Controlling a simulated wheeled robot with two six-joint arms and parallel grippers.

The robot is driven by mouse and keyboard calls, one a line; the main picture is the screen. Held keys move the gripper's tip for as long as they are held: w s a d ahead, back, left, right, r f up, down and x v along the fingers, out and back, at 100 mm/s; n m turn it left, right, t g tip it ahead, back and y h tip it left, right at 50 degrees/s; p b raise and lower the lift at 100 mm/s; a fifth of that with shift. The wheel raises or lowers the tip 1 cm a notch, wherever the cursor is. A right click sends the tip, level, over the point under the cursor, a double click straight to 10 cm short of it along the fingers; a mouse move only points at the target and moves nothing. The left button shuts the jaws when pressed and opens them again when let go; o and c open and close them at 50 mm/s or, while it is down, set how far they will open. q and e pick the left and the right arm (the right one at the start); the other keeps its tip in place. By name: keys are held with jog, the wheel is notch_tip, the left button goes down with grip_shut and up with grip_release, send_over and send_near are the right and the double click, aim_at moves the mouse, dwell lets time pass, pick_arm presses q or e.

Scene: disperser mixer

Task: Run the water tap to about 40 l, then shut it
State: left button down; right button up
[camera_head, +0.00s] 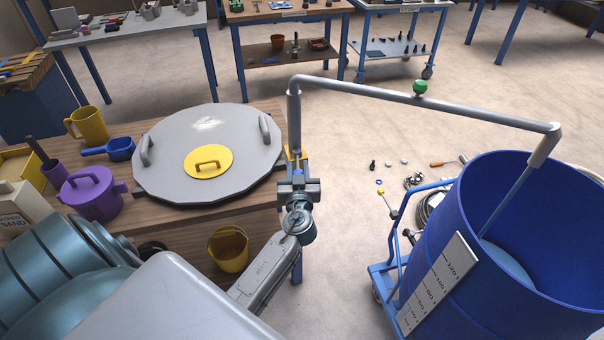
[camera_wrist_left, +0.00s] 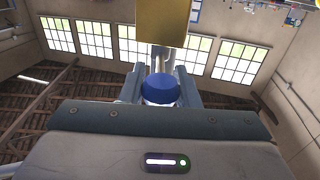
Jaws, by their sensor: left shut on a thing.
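A grey water pipe (camera_head: 294,120) rises beside the table and crosses right to a spout (camera_head: 545,145) over a blue drum (camera_head: 432,235). A thin pale stream (camera_head: 508,200) falls from the spout into the drum, where pale blue water (camera_head: 508,260) shows. My right gripper is out of view.
The wooden table holds a large grey lid (camera_head: 165,165), a purple pot (camera_head: 90,195), a yellow jug (camera_head: 88,124) and a blue scoop (camera_head: 120,149).

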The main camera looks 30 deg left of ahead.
pick_arm(q)
jog(key=a+m+t+h+b, duration=0.1)
jog(key=h, duration=0.1)
jog(key=s+m+t+h+b, duration=0.1)
jog(key=m+h, duration=0.1)
jog(key=shift+a+f, duration=0.15)
jog(key=shift+a, duration=0.25)
jog(key=shift+s+a+m+t+h+b, duration=0.1)
jog(key=shift+a+m+t+h+b, duration=0.15)
jog(key=shift+m+h, duration=0.25)
jog(key=shift+s+a+m+t+h+b, duration=0.1)
jog(key=shift+a+m+t+h+b, duration=0.15)
jog(key=shift+h, duration=0.45)
jog(key=c, duration=1.3)
grip_release()
jog(key=shift+w, duration=0.1)
jog(key=shift+o, duration=1)
